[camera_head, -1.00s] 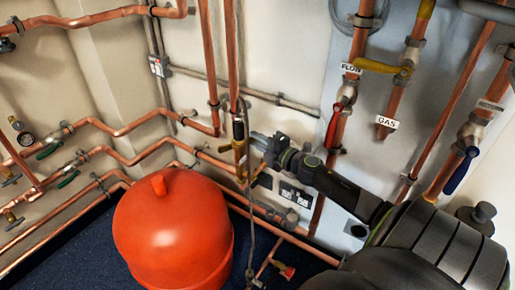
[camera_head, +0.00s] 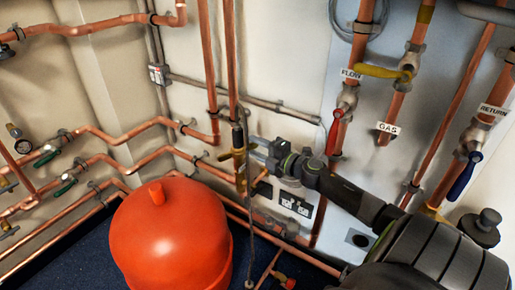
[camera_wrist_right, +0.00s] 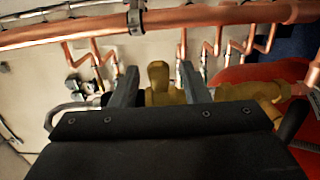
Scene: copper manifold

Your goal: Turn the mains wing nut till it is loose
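The brass mains valve with its wing nut (camera_head: 238,154) sits on a vertical copper pipe at the middle of the head view, behind the red vessel. In the right wrist view the brass wing (camera_wrist_right: 158,76) stands upright between my two fingers. My right gripper (camera_head: 256,150) reaches in from the right, with its fingertips at the brass fitting. In the right wrist view the gripper (camera_wrist_right: 158,86) is open around the wing, with a narrow gap on each side. The fingers partly hide the fitting in the head view. My left gripper is not in view.
A red expansion vessel (camera_head: 172,240) stands just left of and below the valve. A thin grey hose (camera_head: 250,225) hangs below it. Copper pipes run along the wall. A red lever (camera_head: 333,135), a yellow gas lever (camera_head: 382,71) and a blue lever (camera_head: 464,175) are to the right.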

